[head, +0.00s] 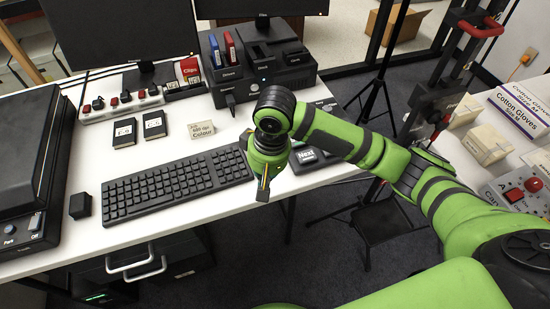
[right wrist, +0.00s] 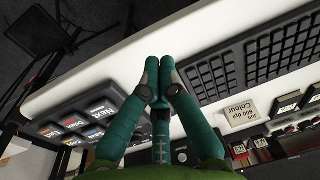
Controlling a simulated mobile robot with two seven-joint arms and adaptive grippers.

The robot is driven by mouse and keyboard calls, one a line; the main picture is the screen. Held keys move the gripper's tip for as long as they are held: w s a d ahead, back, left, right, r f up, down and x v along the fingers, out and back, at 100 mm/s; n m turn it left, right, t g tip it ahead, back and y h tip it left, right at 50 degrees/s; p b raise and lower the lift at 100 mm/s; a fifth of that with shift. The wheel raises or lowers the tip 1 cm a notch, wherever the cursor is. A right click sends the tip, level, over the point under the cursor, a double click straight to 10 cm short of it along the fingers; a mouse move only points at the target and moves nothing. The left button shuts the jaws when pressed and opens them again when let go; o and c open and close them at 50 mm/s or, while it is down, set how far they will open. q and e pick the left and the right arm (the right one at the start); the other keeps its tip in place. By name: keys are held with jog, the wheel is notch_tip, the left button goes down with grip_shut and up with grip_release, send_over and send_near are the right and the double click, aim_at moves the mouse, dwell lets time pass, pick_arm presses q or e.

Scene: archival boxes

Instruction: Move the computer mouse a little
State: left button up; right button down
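My right arm comes in from the right in the head view, with its green gripper (head: 264,188) low over the front edge of the white desk, at the right end of the black keyboard (head: 180,186). In the right wrist view the teal fingers of this gripper (right wrist: 160,78) come together at their tips, between the keyboard (right wrist: 250,55) and a dark button pad (right wrist: 87,130). I see nothing clearly held between them. I cannot make out the computer mouse in either view; the hand could be hiding it. My left gripper is not in view.
A small sign (head: 203,131) stands behind the keyboard. A black dock (head: 265,60) is at the back and a black scanner (head: 28,165) at the left. The white desk (head: 90,238) is bare along its front strip. A tripod (head: 377,95) stands to the right.

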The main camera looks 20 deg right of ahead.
aim_at(277, 190)
jog(key=w+d+r+m+h, duration=0.1)
jog(key=w+d+r, duration=0.1)
jog(key=d+r, duration=0.15)
notch_tip(277, 190, down, 10)
jog(key=shift+s+f, duration=0.1)
jog(key=w, duration=0.3)
jog(key=shift+a+f, duration=0.1)
jog(key=shift+w, duration=0.55)
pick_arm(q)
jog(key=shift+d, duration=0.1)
